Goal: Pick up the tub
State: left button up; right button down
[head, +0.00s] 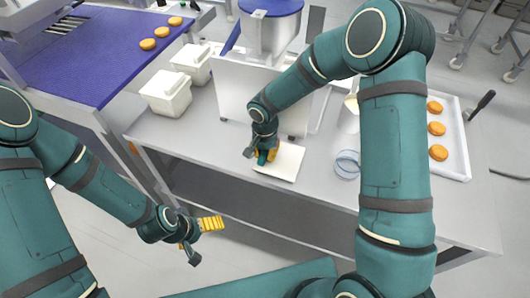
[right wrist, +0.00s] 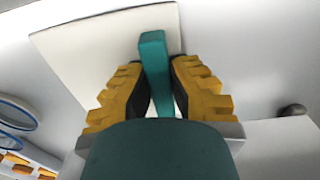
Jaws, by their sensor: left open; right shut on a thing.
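Two white lidded tubs stand at the left end of the steel table. The nearer tub (head: 167,95) is at the table's left edge, and the other tub (head: 191,63) is just behind it. My right gripper (head: 262,157) is away from both, low over a white board (head: 284,163). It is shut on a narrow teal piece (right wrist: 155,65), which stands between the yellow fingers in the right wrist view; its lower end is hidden. My left gripper (head: 204,238) is open and empty, in front of the table and below its edge.
A white machine with a blue-topped hopper (head: 270,32) stands behind the board. A pale jug (head: 349,115), clear rings (head: 347,164) and a tray (head: 455,165) with orange rounds are to the right. A blue belt (head: 95,50) carries several rounds at the left.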

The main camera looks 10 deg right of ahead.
jog(key=c, duration=1.1)
grip_release()
jog(key=shift+o, duration=0.2)
